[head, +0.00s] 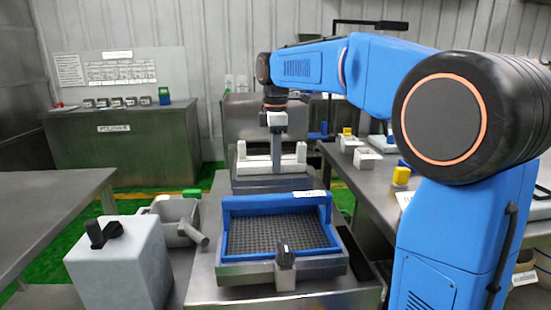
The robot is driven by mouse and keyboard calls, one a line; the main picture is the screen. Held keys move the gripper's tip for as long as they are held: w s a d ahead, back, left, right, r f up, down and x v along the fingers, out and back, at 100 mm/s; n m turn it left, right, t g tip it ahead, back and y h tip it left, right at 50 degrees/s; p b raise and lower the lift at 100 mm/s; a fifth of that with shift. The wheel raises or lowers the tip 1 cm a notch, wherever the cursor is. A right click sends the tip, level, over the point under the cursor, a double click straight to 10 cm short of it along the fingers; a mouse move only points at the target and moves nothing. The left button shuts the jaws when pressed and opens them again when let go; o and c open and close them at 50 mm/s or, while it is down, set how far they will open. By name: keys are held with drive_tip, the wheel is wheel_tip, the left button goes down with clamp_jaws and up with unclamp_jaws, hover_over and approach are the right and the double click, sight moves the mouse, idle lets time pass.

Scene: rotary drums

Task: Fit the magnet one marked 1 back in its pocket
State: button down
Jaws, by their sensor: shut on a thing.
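My gripper (276,150) points straight down at the middle of the picture, over a white fixture (270,168) with two upright posts, behind the blue-framed tray. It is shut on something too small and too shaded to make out. I cannot tell whether the gripper touches the white fixture or is only in front of it. I cannot pick out the magnet marked 1 or its pocket, and no number 1 is readable.
A blue-framed tray (232,200) with a dark mesh floor and a black knob (285,255) stands in front. A grey box with a black handle (118,265) is at left. Side tables (45,205) flank the bench. Small yellow-topped white containers (348,142) stand at right.

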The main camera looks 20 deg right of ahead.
drive_tip(key=shift+f, duration=0.35)
drive_tip(key=c, duration=1.3)
unclamp_jaws()
wheel_tip(320, 180, up, 18)
drive_tip(key=shift+f, duration=0.25)
drive_tip(key=shift+s, duration=0.15)
